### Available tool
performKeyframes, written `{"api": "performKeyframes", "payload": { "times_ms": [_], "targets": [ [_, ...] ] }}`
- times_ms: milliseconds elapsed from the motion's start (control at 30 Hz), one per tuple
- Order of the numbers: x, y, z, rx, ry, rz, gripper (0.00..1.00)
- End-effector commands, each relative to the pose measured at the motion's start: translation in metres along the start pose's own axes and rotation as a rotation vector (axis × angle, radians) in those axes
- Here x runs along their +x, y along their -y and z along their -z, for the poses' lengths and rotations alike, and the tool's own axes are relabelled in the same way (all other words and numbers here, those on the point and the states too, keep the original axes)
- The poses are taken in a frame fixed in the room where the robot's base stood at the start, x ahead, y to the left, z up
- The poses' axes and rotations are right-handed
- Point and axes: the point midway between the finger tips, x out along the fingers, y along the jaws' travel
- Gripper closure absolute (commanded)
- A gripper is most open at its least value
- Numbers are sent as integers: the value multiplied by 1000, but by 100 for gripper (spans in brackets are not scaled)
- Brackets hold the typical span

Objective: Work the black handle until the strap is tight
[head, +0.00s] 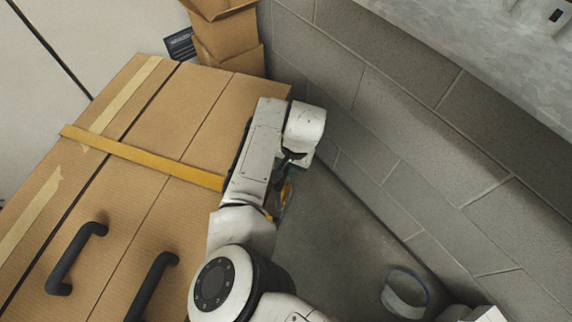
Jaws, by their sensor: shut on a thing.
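A flat yellow strap (145,158) runs across the top of a large cardboard box (185,105) and passes behind my white arm at the box's right edge. My gripper (287,168) is at the box's right side, mostly hidden by my arm links. It is shut on a small black part, which I take to be the black handle (292,155). The handle's full shape and its angle cannot be made out. A bit of yellow (286,193) shows just below it. On the box, the strap looks flat and straight; its tension cannot be told.
Two dark curved grips (72,262) stand on the box at the lower left. Smaller cartons (228,38) are stacked at the back. A grey block wall (420,130) closes the right side. A pale ring (405,293) lies on the floor, lower right; floor between box and wall is open.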

Motion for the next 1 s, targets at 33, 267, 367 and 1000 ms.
{"api": "performKeyframes", "payload": {
  "times_ms": [33, 267, 367, 1000],
  "targets": [
    [0, 0, 0, 0, 0, 0, 87],
    [0, 0, 0, 0, 0, 0, 100],
    [0, 0, 0, 0, 0, 0, 100],
    [-9, -12, 0, 0, 1, 51, 100]
  ]
}}
